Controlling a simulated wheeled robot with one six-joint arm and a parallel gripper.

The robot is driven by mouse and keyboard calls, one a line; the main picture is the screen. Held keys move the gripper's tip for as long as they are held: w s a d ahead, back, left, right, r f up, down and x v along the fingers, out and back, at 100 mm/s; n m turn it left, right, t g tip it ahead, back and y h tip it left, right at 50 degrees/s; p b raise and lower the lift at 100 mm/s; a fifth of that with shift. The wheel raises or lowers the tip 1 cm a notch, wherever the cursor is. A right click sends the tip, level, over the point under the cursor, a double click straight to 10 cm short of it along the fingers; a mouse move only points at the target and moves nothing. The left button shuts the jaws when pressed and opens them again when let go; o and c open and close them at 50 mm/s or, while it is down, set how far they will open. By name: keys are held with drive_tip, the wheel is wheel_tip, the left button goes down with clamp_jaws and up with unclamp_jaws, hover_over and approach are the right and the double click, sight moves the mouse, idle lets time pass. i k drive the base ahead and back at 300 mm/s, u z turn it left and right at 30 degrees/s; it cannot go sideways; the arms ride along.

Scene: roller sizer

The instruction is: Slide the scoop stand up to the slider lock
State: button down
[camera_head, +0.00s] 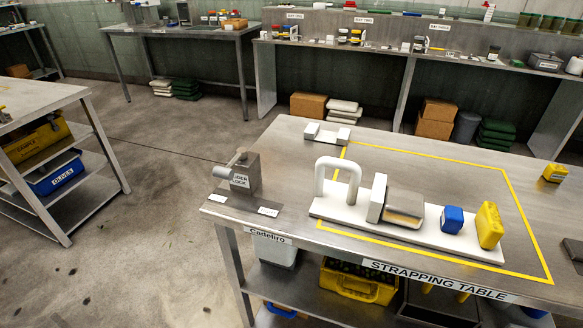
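The slider lock (243,178) is a grey block with a side knob and a label, near the left end of the steel table. What looks like the scoop stand (332,209) is a long white board lying flat to its right, with a clear gap of bare table between them. A white arched handle (338,166) rises from the board's left end. A white upright plate (377,198), a grey scoop-like box (404,203), a blue block (452,219) and a yellow container (489,225) stand along the board. My gripper is not in view.
A yellow line (430,151) outlines an area on the table (290,150); the board's left end reaches past it. A small white-ended piece (327,134) lies behind. A small yellow item (555,173) and a dark flat item (574,249) lie right. Open floor (130,255) is left.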

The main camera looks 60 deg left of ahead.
sight(397, 213)
drive_tip(key=u, duration=0.9)
drive_tip(key=i, duration=1)
